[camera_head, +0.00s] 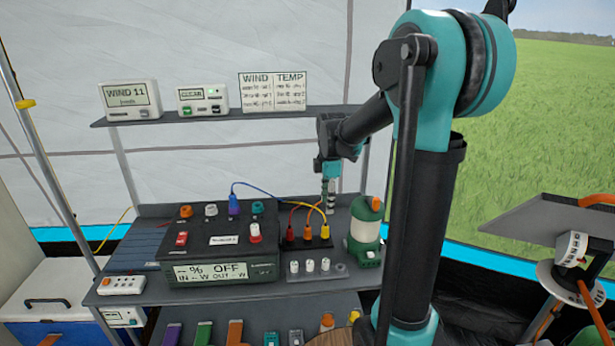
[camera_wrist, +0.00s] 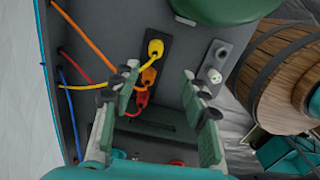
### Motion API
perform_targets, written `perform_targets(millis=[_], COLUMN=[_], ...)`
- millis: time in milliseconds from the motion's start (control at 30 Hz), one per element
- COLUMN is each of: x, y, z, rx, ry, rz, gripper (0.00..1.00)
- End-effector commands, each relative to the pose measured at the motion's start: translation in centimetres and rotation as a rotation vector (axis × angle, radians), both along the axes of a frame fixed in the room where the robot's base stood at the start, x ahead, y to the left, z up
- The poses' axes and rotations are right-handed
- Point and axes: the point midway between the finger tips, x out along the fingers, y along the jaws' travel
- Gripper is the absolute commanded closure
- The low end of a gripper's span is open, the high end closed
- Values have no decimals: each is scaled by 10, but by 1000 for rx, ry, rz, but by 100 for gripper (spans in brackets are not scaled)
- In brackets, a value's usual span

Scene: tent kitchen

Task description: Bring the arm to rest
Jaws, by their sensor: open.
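My arm reaches from the right of the head view over the bench. My gripper (camera_head: 329,196) points down behind the row of plugs, near the green lantern. In the wrist view my gripper (camera_wrist: 166,92) has its two fingers apart, with nothing held between them. Beyond the fingers, yellow (camera_wrist: 155,47), orange (camera_wrist: 148,76) and red (camera_wrist: 142,97) plugs sit in a black strip, with cables attached.
A black control box (camera_head: 222,240) with knobs stands left of the plugs. The green lantern (camera_head: 366,232) stands to the right. A shelf (camera_head: 225,116) with small devices and a chart hangs behind. A tilted grey panel (camera_head: 550,225) is at the far right. Loose cables (camera_wrist: 80,40) lie nearby.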

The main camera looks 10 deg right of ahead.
Motion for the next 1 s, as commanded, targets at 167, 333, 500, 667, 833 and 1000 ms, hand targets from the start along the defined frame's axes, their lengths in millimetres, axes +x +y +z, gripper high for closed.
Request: perform_targets(millis=[167, 333, 500, 667, 833, 1000], x=[-48, -102, -155, -191, -208, -210], y=[-12, -23, -31, -36, -38, -38], z=[-15, -38, -65, -85, -96, -97], rx=[24, 85, 177, 263, 313, 321], ry=[-71, -153, -218, -252, -263, -264], rz=[-343, -764, -1167, -1454, -1600, -1623], gripper=[55, 55, 55, 55, 55, 55])
